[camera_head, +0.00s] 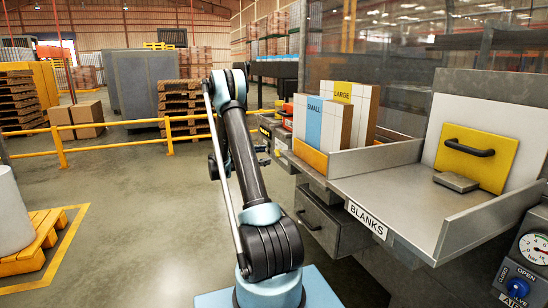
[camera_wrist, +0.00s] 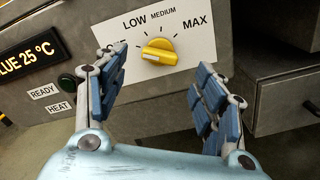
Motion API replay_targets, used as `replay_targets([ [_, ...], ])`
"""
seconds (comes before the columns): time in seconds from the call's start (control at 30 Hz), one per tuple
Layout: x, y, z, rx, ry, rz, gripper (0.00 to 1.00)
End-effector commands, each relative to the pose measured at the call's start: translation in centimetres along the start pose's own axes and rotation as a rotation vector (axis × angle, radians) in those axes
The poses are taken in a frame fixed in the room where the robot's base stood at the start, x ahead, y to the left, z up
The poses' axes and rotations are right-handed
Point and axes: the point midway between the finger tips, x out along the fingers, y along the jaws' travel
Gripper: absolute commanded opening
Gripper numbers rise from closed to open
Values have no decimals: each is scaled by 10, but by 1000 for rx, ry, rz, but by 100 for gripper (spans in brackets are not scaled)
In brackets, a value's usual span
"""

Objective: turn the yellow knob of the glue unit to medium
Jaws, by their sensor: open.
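The yellow knob (camera_wrist: 159,52) is on a white dial plate (camera_wrist: 185,30) on the grey front of the glue unit, in the wrist view. The plate reads LOW, MEDIUM and MAX from left to right. Another label at the left is mostly hidden behind my left finger. The knob's ridge lies nearly level, with a pale mark towards its left end. My gripper (camera_wrist: 160,65) is open, its blue-padded fingers on either side of the knob, apart from it. In the head view my gripper (camera_head: 264,152) is small and partly behind my arm.
A grey drawer (camera_wrist: 285,102) juts out at the right. A metal blanks tray (camera_head: 400,190) stands right of my arm.

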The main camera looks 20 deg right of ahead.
Motion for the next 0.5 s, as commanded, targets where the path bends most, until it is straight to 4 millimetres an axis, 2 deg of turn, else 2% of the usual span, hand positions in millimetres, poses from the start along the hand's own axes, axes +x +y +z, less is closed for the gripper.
replay_targets([
  [0.2,37,0,0,0,-1,-2,63],
  [0.5,60,0,0,0,0,0,63],
])
